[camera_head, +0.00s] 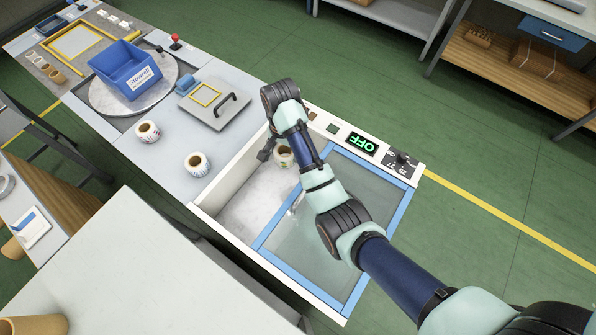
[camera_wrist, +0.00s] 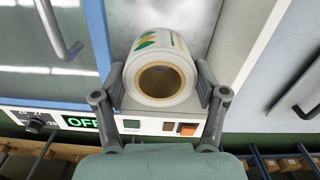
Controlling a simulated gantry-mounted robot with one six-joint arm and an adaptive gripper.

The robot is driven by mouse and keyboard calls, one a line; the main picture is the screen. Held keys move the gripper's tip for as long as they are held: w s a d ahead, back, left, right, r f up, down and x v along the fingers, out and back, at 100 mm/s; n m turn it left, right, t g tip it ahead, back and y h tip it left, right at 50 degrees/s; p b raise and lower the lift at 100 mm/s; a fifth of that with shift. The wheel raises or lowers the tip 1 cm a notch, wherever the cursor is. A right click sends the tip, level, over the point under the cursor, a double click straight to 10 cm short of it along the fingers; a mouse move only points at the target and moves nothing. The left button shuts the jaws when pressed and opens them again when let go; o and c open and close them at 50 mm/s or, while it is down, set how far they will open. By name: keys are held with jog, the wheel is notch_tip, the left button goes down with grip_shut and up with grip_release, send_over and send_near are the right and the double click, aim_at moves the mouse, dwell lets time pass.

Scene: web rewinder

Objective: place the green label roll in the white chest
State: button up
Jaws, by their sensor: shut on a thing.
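The green label roll (camera_wrist: 160,72), white with green and yellow marks and a brown core, sits between my gripper's (camera_wrist: 160,88) two fingers in the wrist view. My gripper is shut on it. In the head view the roll (camera_head: 284,158) shows beside my gripper (camera_head: 273,152), partly covered by my arm. Both are over the uncovered left part of the white chest (camera_head: 228,169), near its back wall. I cannot tell the roll's height above the chest floor. A blue-framed glass lid (camera_head: 335,195) covers the chest's right part, partly behind my arm.
Two other label rolls (camera_head: 147,131) (camera_head: 197,164) stand on the grey counter left of the chest. A handled plate (camera_head: 214,103) and a blue bin (camera_head: 125,70) on a round turntable are farther left. The chest's back rim carries an OFF display (camera_head: 361,143).

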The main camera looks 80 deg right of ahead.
jog(key=f+b, duration=0.3)
jog(key=f, duration=0.7)
jog(key=f+b, duration=0.4)
jog(key=f, duration=0.6)
jog(key=shift+w+d, duration=0.1)
jog(key=shift+d, duration=0.1)
jog(key=shift+b, duration=0.3)
jog(key=shift+f, duration=0.3)
jog(key=o, duration=1.2)
